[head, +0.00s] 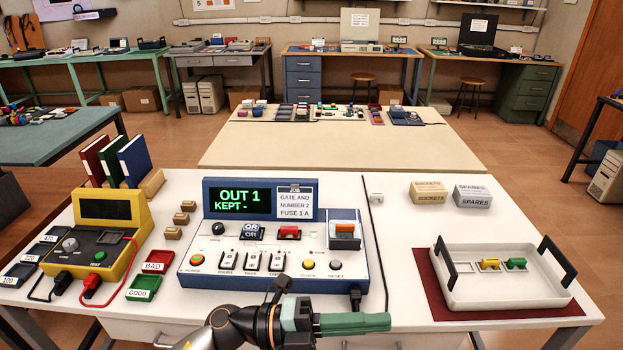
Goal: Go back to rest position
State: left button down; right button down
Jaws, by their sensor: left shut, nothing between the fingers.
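My left gripper (386,322) shows at the bottom centre, its green fingers shut and empty, pointing right. It is in front of the blue-and-white test console (190,279), near the front edge of the white table (400,211). The console's screen (237,198) reads "OUT 1 KEPT -", and a card (295,200) beside it reads "GATE AND NUMBER 2 FUSE 1 A". My right gripper is not in view.
A yellow meter (135,213) and red and green trays (143,288) stand left. A white handled tray (510,295) with yellow and green parts lies on a red mat (441,305) at right. Boxes (472,196) stand behind it. The table between console and tray is mostly clear.

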pick_arm(q)
jog(key=w+a+f+n+t+y, duration=0.3)
jog(key=a+f+n+t+y, duration=0.2)
jog(key=a+n+t, duration=0.5)
jog(key=w+a+f+n+t+y, duration=0.45)
jog(key=f+n+t, duration=0.2)
jog(key=n, duration=0.75)
jog(key=s+a+f+n+g+y, duration=0.3)
jog(key=s+a+f+n+y, duration=0.1)
jog(key=s+f, duration=0.4)
jog(key=s+a+f+n+g+y+p, duration=0.1)
jog(key=s+a+f+n+g+y, duration=0.2)
jog(key=s+a+f+n, duration=0.2)
jog(key=s+a+f, duration=0.1)
jog(key=s+f, duration=0.2)
jog(key=f, duration=0.2)
jog(key=shift+a+y+p, duration=0.25)
jog(key=shift+y+p, duration=0.05)
jog(key=shift+y, duration=0.05)
jog(key=shift+s+f, duration=0.1)
